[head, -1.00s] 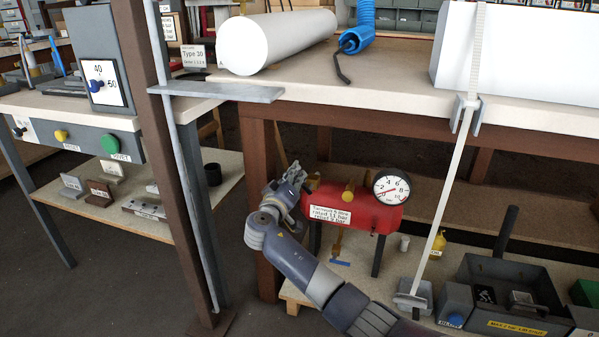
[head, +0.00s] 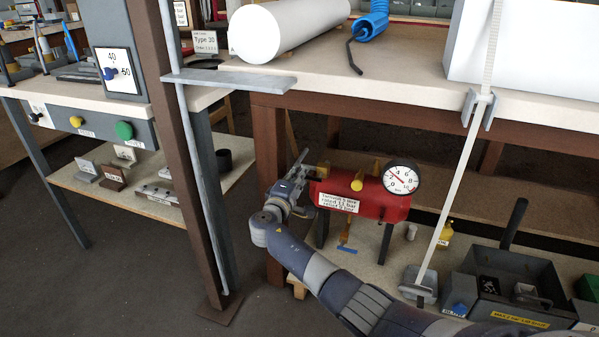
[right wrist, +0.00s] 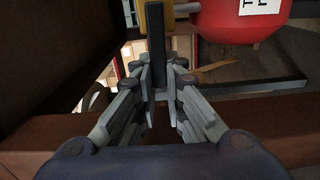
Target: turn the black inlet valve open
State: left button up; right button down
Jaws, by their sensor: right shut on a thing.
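The red tank (head: 365,200) stands on dark legs below the bench, with a white label, a yellow fitting on top and a round gauge (head: 401,178) at its right end. My right gripper (head: 294,180) is at the tank's left end. In the right wrist view, the black inlet valve handle (right wrist: 157,60) stands upright between the fingers of my right gripper (right wrist: 159,82), which are shut on it. The handle sits in front of a yellow valve body (right wrist: 146,18) beside the tank's red end (right wrist: 235,22). My left gripper is out of view.
The bench top (head: 400,85) with its brown frame overhangs the tank. A brown post (head: 170,130) and grey pipe stand left of my arm. A pale strut (head: 455,190) and a dark tray (head: 505,280) are to the right.

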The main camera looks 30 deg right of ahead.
jog(key=shift+f+n, duration=0.2)
jog(key=shift+n, duration=0.2)
jog(key=c, duration=1.6)
grip_release()
jog(key=shift+c, duration=0.2)
jog(key=v, duration=1.2)
